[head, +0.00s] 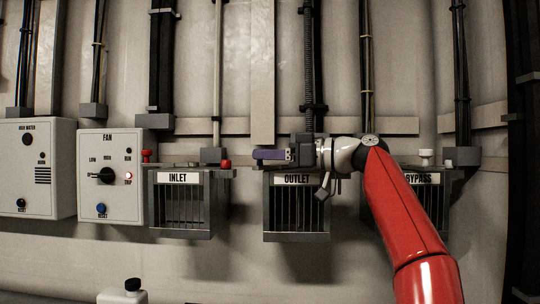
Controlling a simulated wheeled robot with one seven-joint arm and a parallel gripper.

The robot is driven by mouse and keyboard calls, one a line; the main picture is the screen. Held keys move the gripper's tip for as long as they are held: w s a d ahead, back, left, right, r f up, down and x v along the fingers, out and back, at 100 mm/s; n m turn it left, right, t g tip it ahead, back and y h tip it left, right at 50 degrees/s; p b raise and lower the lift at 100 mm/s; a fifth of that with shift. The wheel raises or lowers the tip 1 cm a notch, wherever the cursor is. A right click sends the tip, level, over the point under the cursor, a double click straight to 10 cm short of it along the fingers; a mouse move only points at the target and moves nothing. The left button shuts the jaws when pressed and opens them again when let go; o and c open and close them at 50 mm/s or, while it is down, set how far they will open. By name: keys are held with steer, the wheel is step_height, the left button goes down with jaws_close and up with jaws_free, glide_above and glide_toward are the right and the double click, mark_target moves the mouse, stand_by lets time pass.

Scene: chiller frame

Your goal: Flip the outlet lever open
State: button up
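The outlet unit is a grey grille box (297,220) labelled OUTLET, in the middle of the head view. A short purple handle (271,155), which looks like the outlet lever, lies roughly level above the box's upper left. Its right end meets a small light bracket and dark parts. My gripper (312,165) is at the top right of the outlet box, just right of the handle, with my pale wrist behind it. The fingertips are small and merge with the dark parts, so I cannot tell whether they are apart or touch the lever.
The INLET box (180,207) with red knobs stands left, and the BYPASS box (432,205) with a white knob is right, partly behind my red arm. FAN (110,180) and another control box (36,170) are farther left. Vertical pipes and cables run above the boxes.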

steer(key=shift+o, duration=0.9)
steer(key=b+v, duration=0.1)
steer(key=v, duration=0.6)
steer(key=shift+d, duration=0.35)
